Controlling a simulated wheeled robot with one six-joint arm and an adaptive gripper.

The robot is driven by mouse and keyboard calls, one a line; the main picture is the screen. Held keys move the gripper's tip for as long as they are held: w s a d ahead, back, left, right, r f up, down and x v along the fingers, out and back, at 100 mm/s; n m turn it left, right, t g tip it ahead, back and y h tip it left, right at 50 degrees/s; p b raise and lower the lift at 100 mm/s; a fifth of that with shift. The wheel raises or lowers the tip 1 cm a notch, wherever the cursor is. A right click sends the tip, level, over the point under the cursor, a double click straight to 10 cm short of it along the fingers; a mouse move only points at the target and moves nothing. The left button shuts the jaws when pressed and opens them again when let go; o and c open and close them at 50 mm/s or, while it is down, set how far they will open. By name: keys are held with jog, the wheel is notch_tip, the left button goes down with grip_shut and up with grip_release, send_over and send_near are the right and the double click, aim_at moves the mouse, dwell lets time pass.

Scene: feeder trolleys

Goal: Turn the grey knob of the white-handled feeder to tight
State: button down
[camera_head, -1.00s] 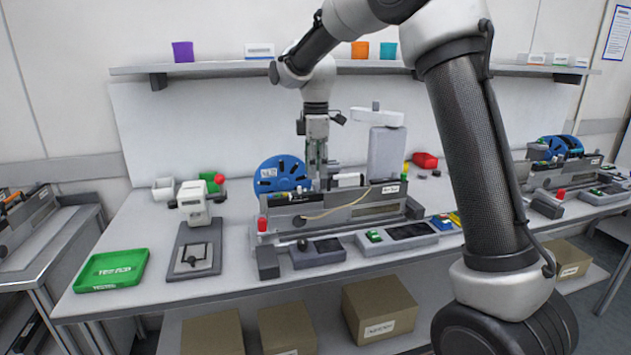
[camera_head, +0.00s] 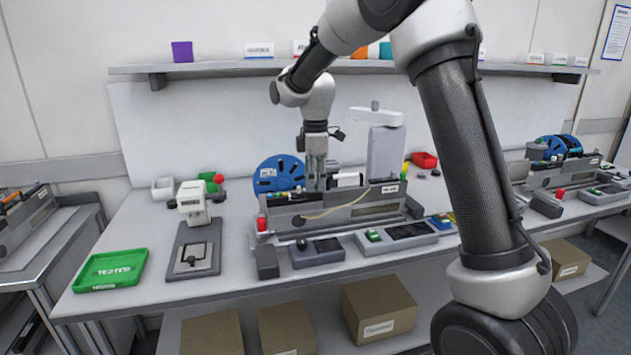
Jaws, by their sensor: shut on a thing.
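The feeder (camera_head: 345,213) is a long grey unit lying on the bench in the middle of the view. A blue reel (camera_head: 279,175) stands behind its left part, and a white part (camera_head: 348,180) shows on its top, just right of my gripper. My gripper (camera_head: 316,187) points straight down at the feeder's top edge, between the reel and the white part. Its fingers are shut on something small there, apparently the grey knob. The knob itself is hidden by the fingers, so its setting cannot be seen.
A red-topped post (camera_head: 262,224) stands at the feeder's left end. A tall white device (camera_head: 386,154) stands behind it. A press-like fixture (camera_head: 194,206) and a green tray (camera_head: 110,270) are at left. A shelf (camera_head: 225,69) runs along the wall above.

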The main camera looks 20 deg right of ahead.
jog(key=m, duration=0.3)
jog(key=c, duration=1.3)
grip_release()
jog(key=shift+c, duration=0.2)
jog(key=shift+r, duration=0.15)
notch_tip(320, 180, up, 12)
jog(key=shift+a, duration=0.1)
